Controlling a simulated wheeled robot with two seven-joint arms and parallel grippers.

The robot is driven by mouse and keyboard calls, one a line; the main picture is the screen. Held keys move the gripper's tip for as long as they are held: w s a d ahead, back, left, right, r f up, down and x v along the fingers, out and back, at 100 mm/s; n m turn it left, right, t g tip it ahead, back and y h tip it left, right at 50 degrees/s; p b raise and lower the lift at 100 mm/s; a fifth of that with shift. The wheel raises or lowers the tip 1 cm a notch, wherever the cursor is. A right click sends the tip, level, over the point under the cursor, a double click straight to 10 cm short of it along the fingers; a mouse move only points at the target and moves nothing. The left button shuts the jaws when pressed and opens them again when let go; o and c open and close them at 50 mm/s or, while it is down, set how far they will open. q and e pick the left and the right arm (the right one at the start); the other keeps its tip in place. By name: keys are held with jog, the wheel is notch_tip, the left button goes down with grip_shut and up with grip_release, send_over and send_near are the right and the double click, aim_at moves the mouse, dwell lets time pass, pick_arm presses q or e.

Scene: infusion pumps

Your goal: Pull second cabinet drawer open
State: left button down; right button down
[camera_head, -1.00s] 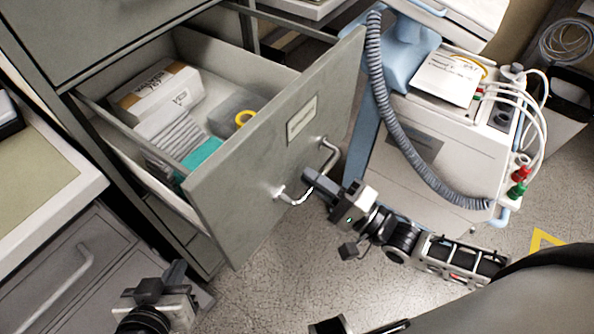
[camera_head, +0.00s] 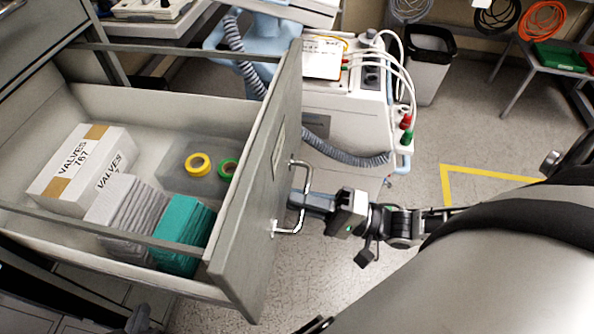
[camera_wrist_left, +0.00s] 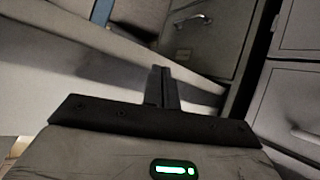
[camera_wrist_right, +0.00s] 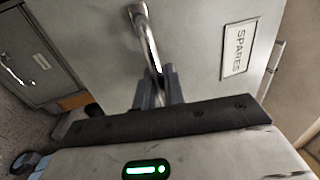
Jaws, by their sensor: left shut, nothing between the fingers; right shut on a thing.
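The grey cabinet drawer (camera_head: 240,215) stands pulled well out in the head view, with its inside exposed. Its bent metal handle (camera_head: 303,195) is on the front panel, and my right gripper (camera_head: 300,202) is shut on it. In the right wrist view the handle (camera_wrist_right: 143,35) runs between the fingers of the gripper (camera_wrist_right: 158,88), beside a label reading SPARES (camera_wrist_right: 238,50). My left gripper (camera_head: 140,318) is low at the bottom left of the head view, partly cut off. In the left wrist view its fingers (camera_wrist_left: 163,85) are together and empty, below the drawer's side.
The drawer holds a VALVES box (camera_head: 80,170), a grey stack, a teal stack (camera_head: 183,235) and yellow and green tape rolls (camera_head: 198,164). A white medical cart (camera_head: 345,110) with a coiled hose stands behind the drawer front. Floor to the right is clear.

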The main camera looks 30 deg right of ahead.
pick_arm(q)
jog(key=shift+w+d, duration=0.1)
jog(key=shift+d, duration=0.15)
pick_arm(e)
jog(key=shift+s+d, duration=0.3)
jog(key=shift+d, duration=0.1)
pick_arm(q)
jog(key=shift+f, duration=0.15)
pick_arm(e)
jog(key=c, duration=1.6)
grip_release()
pick_arm(q)
jog(key=shift+f, duration=0.1)
jog(key=shift+d+f+b, duration=0.1)
jog(key=shift+f+b, duration=0.05)
jog(key=shift+b, duration=0.8)
pick_arm(e)
jog(key=v, duration=1.6)
